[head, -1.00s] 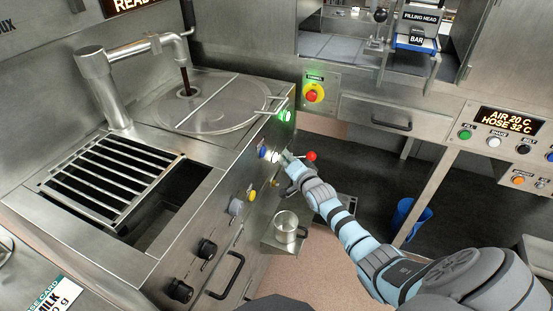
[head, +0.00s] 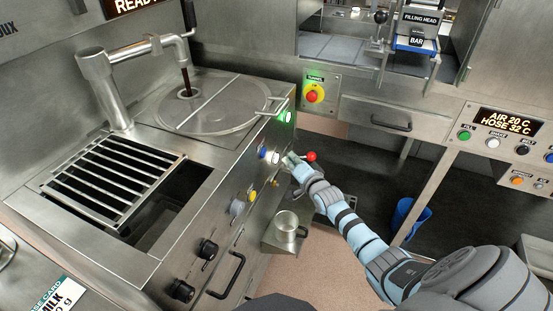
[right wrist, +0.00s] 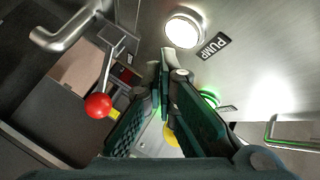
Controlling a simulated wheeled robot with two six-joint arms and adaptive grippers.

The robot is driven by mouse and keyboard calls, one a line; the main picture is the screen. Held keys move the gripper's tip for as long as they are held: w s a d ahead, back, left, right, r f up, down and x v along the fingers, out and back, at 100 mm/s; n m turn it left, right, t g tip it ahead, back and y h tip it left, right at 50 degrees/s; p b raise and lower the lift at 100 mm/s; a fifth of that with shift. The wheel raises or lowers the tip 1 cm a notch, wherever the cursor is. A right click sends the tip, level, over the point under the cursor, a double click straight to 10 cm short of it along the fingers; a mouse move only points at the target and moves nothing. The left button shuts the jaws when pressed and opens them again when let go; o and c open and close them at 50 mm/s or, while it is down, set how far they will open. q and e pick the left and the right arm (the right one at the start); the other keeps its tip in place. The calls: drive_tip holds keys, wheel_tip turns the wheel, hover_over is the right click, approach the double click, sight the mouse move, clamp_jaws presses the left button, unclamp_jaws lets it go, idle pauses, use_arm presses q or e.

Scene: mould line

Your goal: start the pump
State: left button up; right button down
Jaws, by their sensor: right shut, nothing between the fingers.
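The pump button is a round, white, glowing button (right wrist: 184,27) with a black PUMP label (right wrist: 214,46) beside it in the right wrist view. In the head view a white lit button (head: 276,157) shows on the front panel of the steel machine, next to a blue one (head: 263,152). My right gripper (head: 291,159) is shut and empty, a little to the right of the white button and apart from it. In the right wrist view its fingertips (right wrist: 166,56) are below the button, which is unobstructed. My left gripper is out of view.
A green lit button (head: 287,117) is higher on the panel. A red ball-ended lever (head: 311,156) is close beside my right gripper, also visible in the wrist view (right wrist: 98,106). A steel jug (head: 286,225) stands on a small shelf below. A red stop button (head: 313,95) is behind.

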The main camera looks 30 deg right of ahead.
drive_tip(key=s+d, duration=0.1)
drive_tip(key=s, duration=0.1)
drive_tip(key=s+d+p, duration=0.1)
drive_tip(key=s, duration=0.1)
drive_tip(key=shift+d, duration=0.3)
drive_tip(key=shift+w, duration=0.1)
drive_tip(key=s+a+f+n+g+p, duration=0.1)
drive_tip(key=s+f+n+g, duration=0.3)
drive_tip(key=s+f+n, duration=0.5)
drive_tip(key=s+a+f+n+g, duration=0.25)
drive_tip(key=s+f, duration=0.55)
drive_tip(key=f, duration=0.6)
drive_tip(key=s+a+f+g, duration=0.2)
drive_tip(key=s+a+f, duration=0.1)
drive_tip(key=s, duration=0.7)
drive_tip(key=s+a+f+n+g+y+p, duration=0.1)
drive_tip(key=s+a+f+g, duration=0.2)
drive_tip(key=s+a, duration=0.3)
drive_tip(key=s+a+f+n+g+p, duration=0.1)
drive_tip(key=s+a+f, duration=0.3)
drive_tip(key=s, duration=1.1)
drive_tip(key=shift+s+a+f+g+y, duration=0.2)
drive_tip(key=shift+s+f+g+y, duration=0.15)
drive_tip(key=shift+g, duration=0.4)
